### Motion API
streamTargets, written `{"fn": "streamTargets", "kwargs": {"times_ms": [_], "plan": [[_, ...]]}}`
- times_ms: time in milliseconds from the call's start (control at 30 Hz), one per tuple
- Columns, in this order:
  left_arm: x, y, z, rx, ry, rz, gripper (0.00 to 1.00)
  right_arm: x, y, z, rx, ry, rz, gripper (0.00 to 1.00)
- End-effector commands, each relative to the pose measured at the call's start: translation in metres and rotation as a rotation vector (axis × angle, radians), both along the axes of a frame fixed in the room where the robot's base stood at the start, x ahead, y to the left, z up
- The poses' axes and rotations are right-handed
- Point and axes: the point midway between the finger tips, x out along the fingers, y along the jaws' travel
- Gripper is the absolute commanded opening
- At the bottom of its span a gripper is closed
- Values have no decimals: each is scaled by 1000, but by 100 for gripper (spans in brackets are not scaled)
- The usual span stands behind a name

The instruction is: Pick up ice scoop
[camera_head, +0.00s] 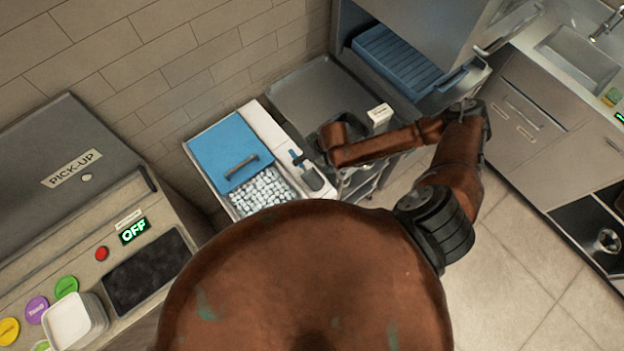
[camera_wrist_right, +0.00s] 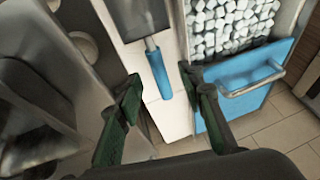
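The ice scoop, with a grey pan and a blue handle (camera_wrist_right: 159,74), lies on a white strip beside the ice bin in the right wrist view. In the head view its pan (camera_head: 313,179) shows on the white strip, with the handle partly hidden by my right gripper (camera_head: 298,158). In the wrist view my right gripper (camera_wrist_right: 160,80) is open, one finger on each side of the handle, with gaps on both sides. I cannot tell how far the fingers are above it. My left gripper is not in view.
The ice bin's blue lid (camera_head: 230,152) has a bar handle and covers part of the ice cubes (camera_head: 264,191). A metal counter (camera_head: 300,95) and a white box (camera_head: 380,114) are close to my right arm. A pick-up station (camera_head: 75,185) stands at left.

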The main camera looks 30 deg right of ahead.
Motion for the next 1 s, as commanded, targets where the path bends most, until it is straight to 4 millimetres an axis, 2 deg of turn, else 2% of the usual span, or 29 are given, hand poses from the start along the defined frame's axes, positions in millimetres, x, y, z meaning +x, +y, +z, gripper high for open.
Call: {"fn": "streamTargets", "kwargs": {"times_ms": [400, 700, 1000], "plan": [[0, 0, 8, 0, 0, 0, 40, 14, 10, -49, -1, -2, 3, 35], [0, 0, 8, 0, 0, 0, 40, 15, 10, -53, -2, -2, 3, 35], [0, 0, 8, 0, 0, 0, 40, 15, 11, -53, -2, -2, 2, 14]]}}
